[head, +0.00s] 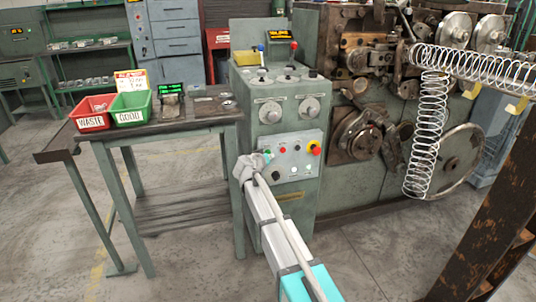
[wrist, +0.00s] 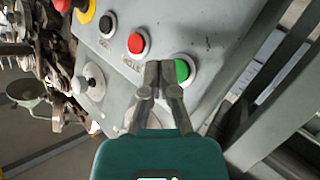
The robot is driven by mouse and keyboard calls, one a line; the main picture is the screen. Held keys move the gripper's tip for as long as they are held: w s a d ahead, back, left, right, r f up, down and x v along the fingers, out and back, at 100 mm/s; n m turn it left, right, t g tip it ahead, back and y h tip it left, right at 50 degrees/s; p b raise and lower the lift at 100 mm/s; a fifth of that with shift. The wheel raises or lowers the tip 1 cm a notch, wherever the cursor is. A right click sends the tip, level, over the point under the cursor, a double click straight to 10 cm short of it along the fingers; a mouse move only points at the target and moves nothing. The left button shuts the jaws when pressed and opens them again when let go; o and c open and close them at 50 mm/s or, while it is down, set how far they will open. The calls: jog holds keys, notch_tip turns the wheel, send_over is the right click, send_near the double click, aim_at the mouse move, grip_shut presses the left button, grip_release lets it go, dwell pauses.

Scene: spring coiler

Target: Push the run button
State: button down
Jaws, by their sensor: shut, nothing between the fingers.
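The green button (wrist: 182,70) sits at the end of a row on the grey control panel (head: 299,165). I take it for the run button, but its label is not visible. In the head view the green button (head: 268,153) shows just above my gripper (head: 255,165). In the wrist view my gripper (wrist: 158,67) is shut and empty, with its fingertips beside the green button's left edge in the picture. I cannot tell whether they touch the panel or hover over it.
A red button (wrist: 136,44), a black button (wrist: 106,25) and a yellow-ringed red emergency stop (wrist: 80,9) continue the row. A white-ringed knob (wrist: 90,82) is close by. A side table (head: 205,123) with red and green bins stands left of the panel in the head view.

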dwell(0.3)
jog(key=shift+s+d, duration=0.25)
jog(key=shift+s, duration=0.55)
jog(key=shift+s+d, duration=0.3)
jog(key=shift+s, duration=0.5)
jog(key=shift+s+d, duration=0.25)
jog(key=shift+s, duration=0.55)
jog(key=s+d+f+m+g, duration=0.1)
jog(key=s+d+f+g, duration=0.3)
jog(key=s+d, duration=0.3)
jog(key=s+d+f+m+g, duration=0.1)
jog(key=s+d+f+g, duration=0.25)
jog(key=s+d, duration=0.4)
jog(key=s+d+f+n+g+y, duration=0.1)
jog(key=s+d+f+g+y, duration=0.15)
jog(key=s, duration=0.65)
jog(key=s+d+f+n+g+y, duration=0.1)
jog(key=s+f+g+y, duration=0.2)
jog(key=s, duration=0.7)
notch_tip(320, 180, up, 30)
jog(key=p, duration=2.9)
jog(key=shift+w+f+y+p, duration=0.25)
jog(key=shift+y+p, duration=0.05)
jog(key=shift+y, duration=0.05)
